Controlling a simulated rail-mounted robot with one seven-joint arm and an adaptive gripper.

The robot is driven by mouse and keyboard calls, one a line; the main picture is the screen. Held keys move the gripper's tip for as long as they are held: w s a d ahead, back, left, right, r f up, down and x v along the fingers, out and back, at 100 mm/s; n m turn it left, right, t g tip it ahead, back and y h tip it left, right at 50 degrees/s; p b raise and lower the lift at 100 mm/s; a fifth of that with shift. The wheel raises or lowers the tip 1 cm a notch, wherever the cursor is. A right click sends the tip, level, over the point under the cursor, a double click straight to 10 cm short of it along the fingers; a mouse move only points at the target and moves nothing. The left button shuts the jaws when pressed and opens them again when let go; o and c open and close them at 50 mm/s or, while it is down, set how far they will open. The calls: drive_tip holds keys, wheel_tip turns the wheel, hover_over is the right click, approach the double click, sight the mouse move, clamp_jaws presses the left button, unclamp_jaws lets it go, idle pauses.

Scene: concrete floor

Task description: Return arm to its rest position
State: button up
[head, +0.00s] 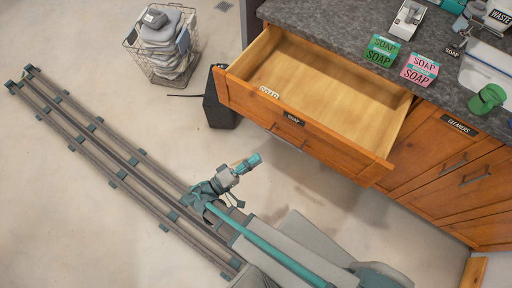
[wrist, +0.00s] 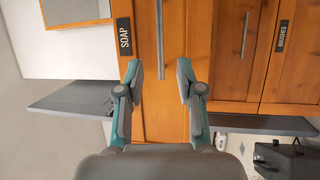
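My gripper (wrist: 159,75) is open in the wrist view, with a clear gap between its two teal-edged fingers and nothing held. It faces the wooden cabinet fronts (wrist: 228,60), apart from them as far as I can tell. In the head view, my arm comes up from the bottom edge and my gripper (head: 253,160) is small, over the floor in front of the open drawer (head: 340,150). Its finger gap cannot be made out there.
The drawer, labelled soap, juts out with a small soap item (head: 269,92) inside. Soap boxes (head: 381,50) stand on the grey counter (head: 330,20). A dark bin (head: 219,105) and wire basket (head: 160,45) stand left of the cabinet. Floor (head: 80,200) beside my rail is clear.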

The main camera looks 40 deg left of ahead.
idle(0.3)
drive_tip(key=w+d+f+n+g+h, duration=0.1)
drive_tip(key=w+d+f+g, duration=0.2)
drive_tip(key=d+f+g, duration=0.6)
drive_tip(key=w+d+f+n+g+h, duration=0.15)
drive_tip(key=d+f+g, duration=0.25)
drive_tip(key=d+f, duration=0.45)
drive_tip(key=s+d+f+m+g+y, duration=0.1)
drive_tip(key=d+f+m+g+y, duration=0.1)
drive_tip(key=d, duration=0.6)
drive_tip(key=s+d+f+m+g+y, duration=0.2)
drive_tip(key=d+m+g, duration=0.4)
drive_tip(key=m, duration=0.3)
drive_tip(key=s+d+f+m+g+y, duration=0.1)
drive_tip(key=d+f+m+g+y, duration=0.3)
drive_tip(key=d, duration=0.5)
drive_tip(key=shift+s+d+f+m+g, duration=0.35)
drive_tip(key=shift+m+g, duration=0.15)
drive_tip(key=shift+m, duration=0.25)
